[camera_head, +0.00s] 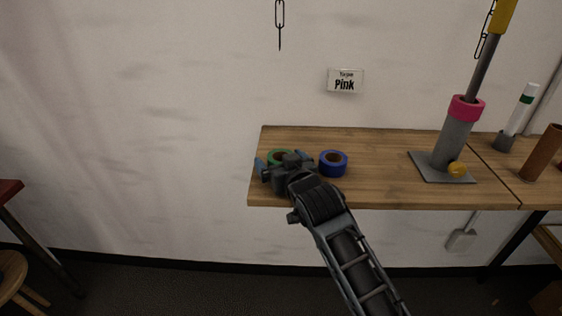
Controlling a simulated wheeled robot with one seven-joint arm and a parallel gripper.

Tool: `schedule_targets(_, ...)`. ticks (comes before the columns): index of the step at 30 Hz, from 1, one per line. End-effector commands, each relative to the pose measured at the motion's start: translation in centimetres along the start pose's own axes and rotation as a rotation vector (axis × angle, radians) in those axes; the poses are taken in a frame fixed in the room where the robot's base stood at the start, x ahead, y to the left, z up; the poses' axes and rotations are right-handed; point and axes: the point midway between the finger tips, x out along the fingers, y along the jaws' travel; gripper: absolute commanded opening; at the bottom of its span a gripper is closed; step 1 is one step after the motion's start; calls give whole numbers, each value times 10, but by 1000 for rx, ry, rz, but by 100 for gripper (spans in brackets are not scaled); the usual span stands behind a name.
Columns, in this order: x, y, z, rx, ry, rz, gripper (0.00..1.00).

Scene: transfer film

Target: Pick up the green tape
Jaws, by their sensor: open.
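The green tape (276,154) is a roll lying flat near the left end of the wooden table (380,190). Only its far rim shows; my gripper hides the rest. My gripper (279,163) is open, with its blue-tipped fingers spread to either side of the roll as seen from here. I cannot tell whether the fingers touch the tape or how high they are above it.
A blue tape roll (333,163) lies close to the right of my gripper. A wall sign (345,81) reads "Pink". The table's middle is clear.

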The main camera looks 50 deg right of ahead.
Motion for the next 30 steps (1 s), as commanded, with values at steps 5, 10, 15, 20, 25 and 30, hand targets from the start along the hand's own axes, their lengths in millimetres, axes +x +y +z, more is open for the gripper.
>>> schedule_targets(5,0,0,0,0,0,0,88)
schedule_targets(10,0,0,0,0,0,0,71)
schedule_targets(15,0,0,0,0,0,0,55)
schedule_targets(20,0,0,0,0,0,0,49)
schedule_targets(25,-1,0,0,0,1,-1,49)
schedule_targets(30,-7,-3,-4,0,1,-1,49)
